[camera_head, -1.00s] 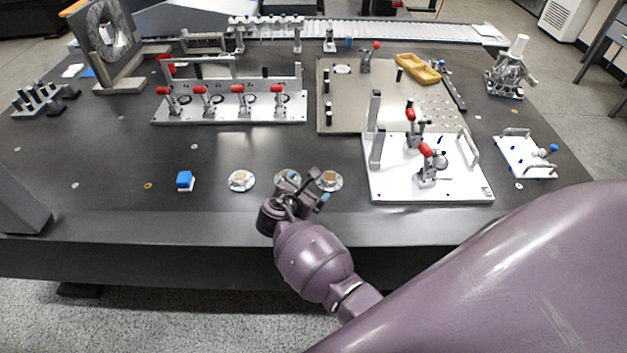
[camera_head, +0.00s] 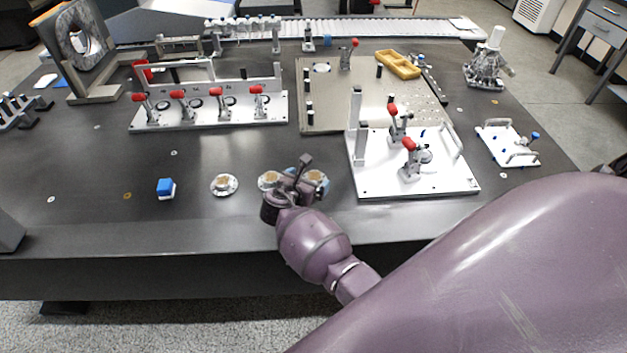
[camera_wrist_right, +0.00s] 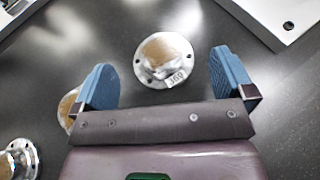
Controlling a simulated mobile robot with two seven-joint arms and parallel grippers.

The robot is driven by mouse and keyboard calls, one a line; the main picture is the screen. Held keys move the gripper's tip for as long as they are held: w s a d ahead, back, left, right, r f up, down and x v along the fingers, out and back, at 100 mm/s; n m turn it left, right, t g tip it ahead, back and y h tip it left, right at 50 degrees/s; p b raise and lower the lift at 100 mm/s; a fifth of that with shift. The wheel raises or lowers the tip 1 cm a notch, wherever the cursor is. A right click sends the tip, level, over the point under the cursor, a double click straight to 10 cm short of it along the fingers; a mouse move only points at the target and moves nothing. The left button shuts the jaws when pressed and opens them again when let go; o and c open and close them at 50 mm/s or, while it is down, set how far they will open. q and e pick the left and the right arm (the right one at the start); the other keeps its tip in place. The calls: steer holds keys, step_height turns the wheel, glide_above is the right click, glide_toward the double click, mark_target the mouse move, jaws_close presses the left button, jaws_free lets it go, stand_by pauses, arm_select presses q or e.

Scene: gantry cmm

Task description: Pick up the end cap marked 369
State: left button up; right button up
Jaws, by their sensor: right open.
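The end cap marked 369 (camera_wrist_right: 165,58) is a round silver flange with a tan top and a small number label. It lies on the dark table between and slightly beyond the fingertips of my right gripper (camera_wrist_right: 165,80), which is open with blue pads and holds nothing. In the head view it appears to be the rightmost end cap (camera_head: 316,177), partly hidden by my right gripper (camera_head: 302,176). Two similar end caps sit to its left, a middle one (camera_head: 268,180) and a left one (camera_head: 224,185). My left gripper is not in view.
A white fixture plate (camera_head: 430,187) with red-handled clamps stands close on the right; its corner shows in the wrist view (camera_wrist_right: 272,14). A blue-topped block (camera_head: 166,188) is left of the caps. A clamp rail (camera_head: 210,113) stands behind. The front left table is mostly clear.

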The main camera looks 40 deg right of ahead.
mark_target(314, 176)
steer(key=x, duration=0.2)
steer(key=b+x, duration=0.1)
steer(key=x, duration=0.1)
steer(key=shift+f, duration=0.4)
steer(key=shift+r, duration=0.1)
steer(key=c, duration=0.9)
steer(key=shift+o, duration=0.2)
steer(key=shift+r, duration=0.1)
